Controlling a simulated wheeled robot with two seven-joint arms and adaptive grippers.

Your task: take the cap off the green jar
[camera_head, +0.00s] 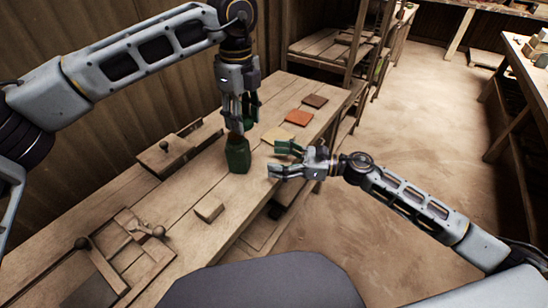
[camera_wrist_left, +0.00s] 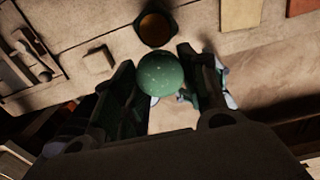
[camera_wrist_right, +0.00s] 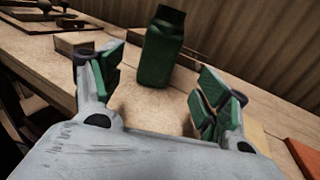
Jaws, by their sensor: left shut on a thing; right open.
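The green jar (camera_head: 238,157) stands upright on the wooden bench. In the left wrist view its open mouth (camera_wrist_left: 154,29) shows orange-brown inside. My left gripper (camera_head: 240,125) is above the jar, pointing down. In the left wrist view it is shut on the round, speckled green cap (camera_wrist_left: 160,74), which is apart from the mouth. In the head view the fingers hide most of the cap. My right gripper (camera_head: 279,160) is open and empty at the right of the jar. In the right wrist view the jar (camera_wrist_right: 162,50) stands beyond the green-padded fingers, not between them.
A small wooden block (camera_head: 209,208) lies in front of the jar. Beige, orange (camera_head: 299,118) and brown (camera_head: 315,101) tiles lie behind it. A wooden press with knobbed handles (camera_head: 125,245) is at the front left. A shelf (camera_head: 335,45) stands at the back.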

